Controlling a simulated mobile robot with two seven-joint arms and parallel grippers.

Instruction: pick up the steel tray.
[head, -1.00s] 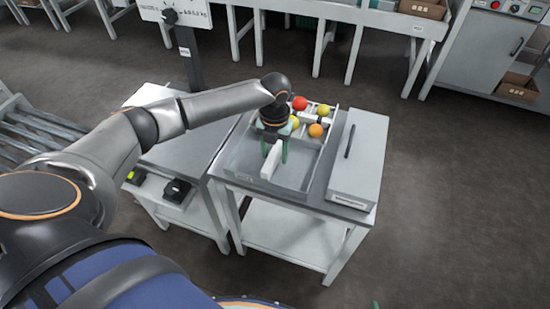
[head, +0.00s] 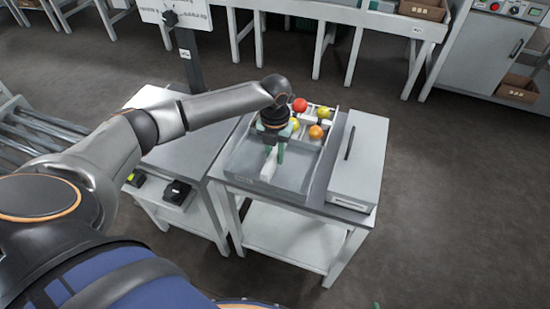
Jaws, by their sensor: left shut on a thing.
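The steel tray (head: 243,165) is a shallow grey open box on a small table. Several red, yellow and orange tomatoes lie among pale dividers at its far end. My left gripper (head: 274,162) points down into the tray's open near part. Its green fingers are shut on a pale upright piece (head: 267,172) there; I cannot tell whether this piece is part of the tray. The gripper hides some of the piece and some tomatoes. Only a small green tip at the bottom edge may belong to my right gripper (head: 376,305); its jaws are hidden.
A long pale grey box (head: 368,160) with a dark handle stands on the table, right of the tray. Another grey table (head: 180,150) adjoins on the left, with a scale post (head: 186,58) behind it. The floor to the right is clear.

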